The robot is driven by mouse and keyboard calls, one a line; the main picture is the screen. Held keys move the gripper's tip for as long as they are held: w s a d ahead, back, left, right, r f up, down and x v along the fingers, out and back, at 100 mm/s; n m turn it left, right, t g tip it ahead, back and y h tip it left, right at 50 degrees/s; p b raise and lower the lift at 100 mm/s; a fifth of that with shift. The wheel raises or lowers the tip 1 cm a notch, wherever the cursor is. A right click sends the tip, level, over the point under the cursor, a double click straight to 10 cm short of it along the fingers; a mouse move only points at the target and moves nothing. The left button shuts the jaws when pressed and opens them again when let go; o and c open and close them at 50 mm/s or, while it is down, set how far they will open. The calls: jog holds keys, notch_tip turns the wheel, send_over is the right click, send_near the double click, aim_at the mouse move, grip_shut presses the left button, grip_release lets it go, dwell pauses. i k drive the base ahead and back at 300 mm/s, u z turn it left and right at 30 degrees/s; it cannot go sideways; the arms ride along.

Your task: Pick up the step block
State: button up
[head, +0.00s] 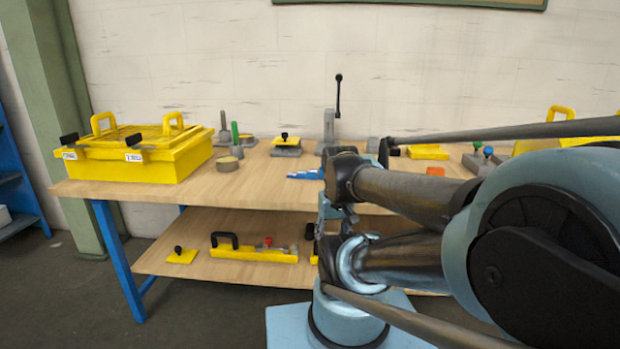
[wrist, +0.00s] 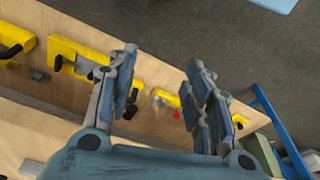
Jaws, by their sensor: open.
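A small blue piece with a stepped outline (head: 305,174) lies on the workbench top, just left of my arm in the head view. It looks like the step block, but it is small and its right end is close to my arm. I cannot make out a step block in the wrist view. My gripper (wrist: 163,75) is open in the wrist view, its two blue-grey fingers wide apart with nothing between them. Beyond the fingers are the bench's shelf and the floor. In the head view my arm's links hide most of the gripper.
The workbench top (head: 236,186) holds a yellow lidded box (head: 135,160) at left and several small fixtures behind. An orange piece (head: 435,171) lies to the right. The lower shelf (head: 200,270) bears a yellow bar with a black handle (head: 240,254) and a yellow knobbed plate (head: 182,257).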

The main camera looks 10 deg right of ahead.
aim_at(310, 173)
jog(key=u, duration=1.6)
jog(key=k, duration=1.55)
jog(key=z, duration=1.4)
jog(key=i, duration=1)
jog(key=z, duration=0.05)
